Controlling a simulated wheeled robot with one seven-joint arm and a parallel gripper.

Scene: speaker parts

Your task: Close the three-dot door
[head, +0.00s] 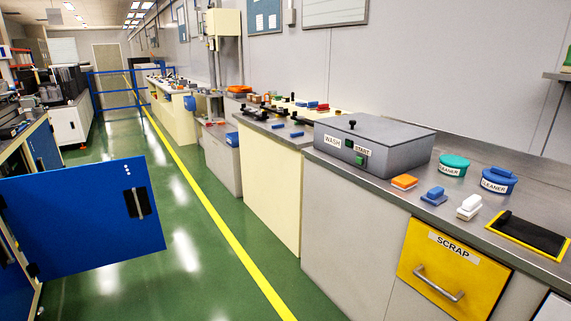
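The three-dot door (85,222) is a blue panel at the left in the head view. Several small white dots, seemingly three, show near its upper right corner. A black recessed handle (138,203) sits below the dots, near the free right edge. The door stands open, swung out from the cabinet (12,250) at the left edge over the green floor. A black hinge shows at its lower left. My gripper is not in view.
A grey counter (475,212) along the right holds a WASH box (370,145), cleaner tubs and brushes. A yellow SCRAP drawer (450,270) is shut below it. Green floor with a yellow line (215,220) is clear between door and counter. Another blue door (47,145) shows beyond.

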